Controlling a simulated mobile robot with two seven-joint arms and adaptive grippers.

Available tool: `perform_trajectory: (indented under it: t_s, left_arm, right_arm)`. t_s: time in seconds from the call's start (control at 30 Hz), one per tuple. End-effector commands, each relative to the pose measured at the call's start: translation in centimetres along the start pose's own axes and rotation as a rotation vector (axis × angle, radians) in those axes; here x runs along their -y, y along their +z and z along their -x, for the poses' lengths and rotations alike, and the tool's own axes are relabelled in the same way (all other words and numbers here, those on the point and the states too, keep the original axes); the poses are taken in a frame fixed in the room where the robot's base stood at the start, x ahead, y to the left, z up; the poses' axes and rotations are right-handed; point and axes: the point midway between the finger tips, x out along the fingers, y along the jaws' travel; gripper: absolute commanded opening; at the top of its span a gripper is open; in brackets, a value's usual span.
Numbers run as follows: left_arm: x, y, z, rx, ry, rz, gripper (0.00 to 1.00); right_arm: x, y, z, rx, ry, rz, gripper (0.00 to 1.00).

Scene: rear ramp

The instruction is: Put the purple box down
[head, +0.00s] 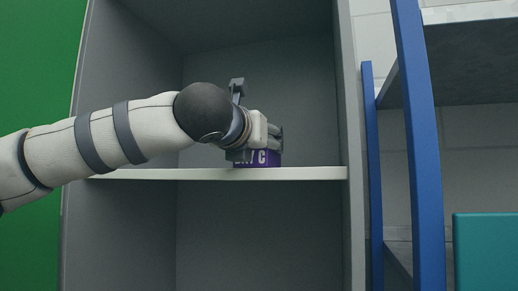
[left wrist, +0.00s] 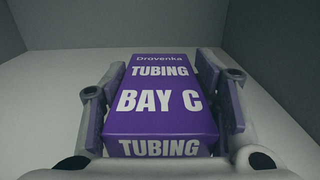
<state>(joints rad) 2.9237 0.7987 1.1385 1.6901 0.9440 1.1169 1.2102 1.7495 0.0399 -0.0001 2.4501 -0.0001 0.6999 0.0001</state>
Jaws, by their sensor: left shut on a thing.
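The purple box (head: 262,160) is at the white shelf inside the grey cabinet, near the shelf's front edge in the head view. In the left wrist view the purple box (left wrist: 160,100) shows white lettering that reads "TUBING BAY C". My left gripper (head: 276,138) is shut on the box, with one finger on each side of it in the left wrist view (left wrist: 165,95). The box looks level and its underside appears at the shelf surface, but I cannot tell for sure that it touches. The gripper hides part of the box in the head view. My right gripper is not in view.
The white shelf (head: 315,173) is otherwise empty, with free room on both sides of the box. Grey cabinet walls (head: 352,120) bound it. A blue rack post (head: 420,130) and a teal box (head: 487,250) stand at the right. A green wall (head: 38,80) is at the left.

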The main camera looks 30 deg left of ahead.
Motion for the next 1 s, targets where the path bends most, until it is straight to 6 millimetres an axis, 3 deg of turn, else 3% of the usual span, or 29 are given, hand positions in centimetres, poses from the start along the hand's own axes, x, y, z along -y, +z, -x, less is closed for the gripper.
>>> perform_trajectory:
  t_s: [0.37,0.4,0.5,0.87,1.0]
  left_arm:
    - [0.0,-0.3,0.1,0.005,-0.001,0.001,0.20]
    - [0.0,-0.3,0.1,0.004,-0.001,0.001,0.61]
    - [0.0,-0.3,0.1,0.004,-0.001,0.001,0.81]
    - [0.0,0.1,0.2,0.005,0.000,0.001,0.81]
    - [0.0,0.3,2.7,0.009,-0.003,0.002,0.81]
  right_arm:
    - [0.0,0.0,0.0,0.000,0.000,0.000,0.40]
    - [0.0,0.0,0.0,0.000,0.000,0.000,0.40]
    - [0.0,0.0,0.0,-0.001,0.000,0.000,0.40]
    - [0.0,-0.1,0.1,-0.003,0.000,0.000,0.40]
    - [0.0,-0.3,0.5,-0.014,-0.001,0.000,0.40]
